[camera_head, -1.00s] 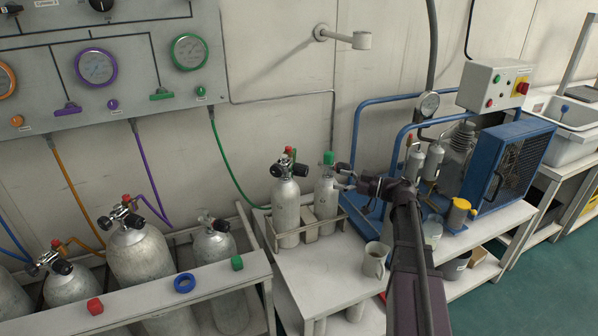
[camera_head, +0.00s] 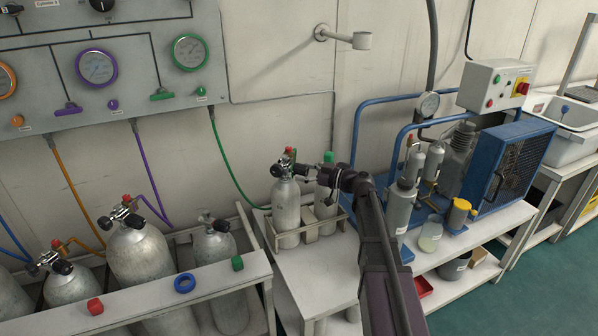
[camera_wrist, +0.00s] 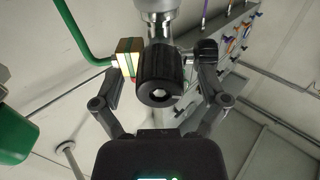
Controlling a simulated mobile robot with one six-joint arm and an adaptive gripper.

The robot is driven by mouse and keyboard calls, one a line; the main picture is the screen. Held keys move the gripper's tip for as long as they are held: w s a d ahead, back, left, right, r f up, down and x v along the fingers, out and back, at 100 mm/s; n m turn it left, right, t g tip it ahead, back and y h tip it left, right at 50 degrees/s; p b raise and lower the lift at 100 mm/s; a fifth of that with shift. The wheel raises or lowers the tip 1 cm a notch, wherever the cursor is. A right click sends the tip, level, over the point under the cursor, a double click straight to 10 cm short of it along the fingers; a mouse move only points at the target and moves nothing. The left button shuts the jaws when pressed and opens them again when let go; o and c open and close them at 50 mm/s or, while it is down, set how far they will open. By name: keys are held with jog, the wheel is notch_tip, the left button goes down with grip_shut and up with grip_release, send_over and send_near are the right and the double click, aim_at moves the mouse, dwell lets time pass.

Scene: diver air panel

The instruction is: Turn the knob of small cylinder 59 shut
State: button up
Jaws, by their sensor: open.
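Two small grey cylinders stand upright in a rack (camera_head: 330,229) on the bench. The left one (camera_head: 286,207) has a valve with black knobs. The right one (camera_head: 326,201) has a green top and is partly behind my arm. No number is readable. My gripper (camera_head: 305,172) is at the left cylinder's valve, its fingers small and partly hidden. In the wrist view, my gripper (camera_wrist: 164,66) is open, with a finger on each side of a ribbed black knob (camera_wrist: 157,78). I cannot tell whether either finger touches it.
A yellow-and-green fitting (camera_wrist: 129,58) sits between the left finger and the knob, with a green hose (camera_wrist: 88,38) beside it. Larger cylinders (camera_head: 140,255) stand left of the bench. The blue-framed compressor (camera_head: 508,165) is to the right.

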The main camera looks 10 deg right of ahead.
jog(key=shift+w+a, duration=0.35)
jog(key=shift+a, duration=0.3)
jog(key=c, duration=1.2)
jog(key=shift+o, duration=0.2)
